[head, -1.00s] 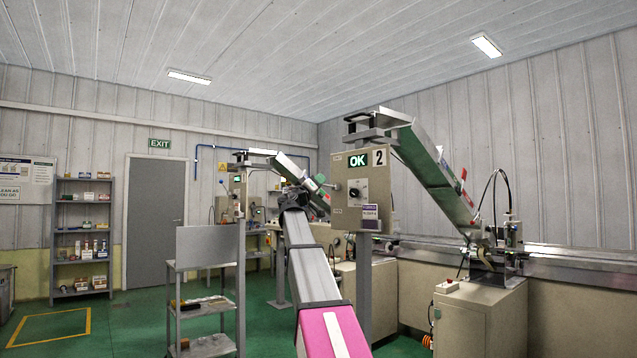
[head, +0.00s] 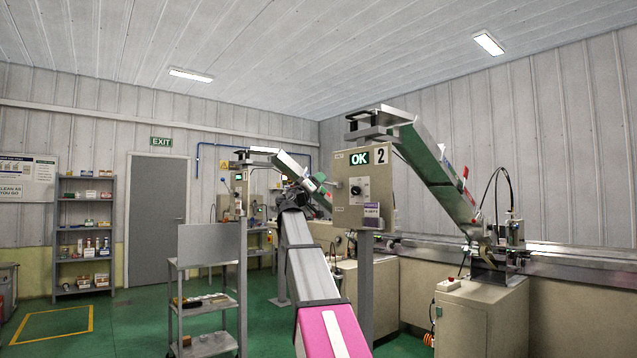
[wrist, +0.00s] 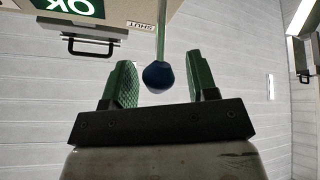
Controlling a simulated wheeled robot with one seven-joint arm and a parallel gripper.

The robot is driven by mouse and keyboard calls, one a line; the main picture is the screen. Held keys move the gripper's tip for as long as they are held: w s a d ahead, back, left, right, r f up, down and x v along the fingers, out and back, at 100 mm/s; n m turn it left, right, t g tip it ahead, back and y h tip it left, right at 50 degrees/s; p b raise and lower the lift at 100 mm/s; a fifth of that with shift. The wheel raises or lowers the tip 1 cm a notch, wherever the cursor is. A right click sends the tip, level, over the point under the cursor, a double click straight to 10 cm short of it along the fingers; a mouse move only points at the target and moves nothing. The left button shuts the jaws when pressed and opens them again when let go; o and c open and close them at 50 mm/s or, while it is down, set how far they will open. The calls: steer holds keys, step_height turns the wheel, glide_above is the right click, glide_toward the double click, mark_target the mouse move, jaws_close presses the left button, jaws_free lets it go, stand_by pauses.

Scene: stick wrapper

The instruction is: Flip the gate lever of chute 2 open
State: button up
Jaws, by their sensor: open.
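The chute 2 control box (head: 366,192) shows a green OK display and a number 2. The inclined chute (head: 437,165) runs down to the right behind it. In the wrist view, a thin metal lever (wrist: 161,32) ends in a dark blue ball knob (wrist: 158,76). The SHUT label (wrist: 139,26) is beside the lever on the box. My gripper (wrist: 161,84) is open, with one green finger on each side of the knob. I see a gap on both sides; the depth of the knob between the fingers is hard to tell. In the head view, my gripper (head: 319,183) is small, at the box's left edge.
A grey trolley (head: 205,290) stands left of my arm. Another chute station (head: 240,190) is behind it. A beige machine cabinet (head: 482,315) and a long rail (head: 575,264) are on the right. Green floor is open at the left.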

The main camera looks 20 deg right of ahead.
steer(key=v, duration=0.9)
steer(key=shift+s, duration=0.15)
steer(key=shift+a, duration=0.15)
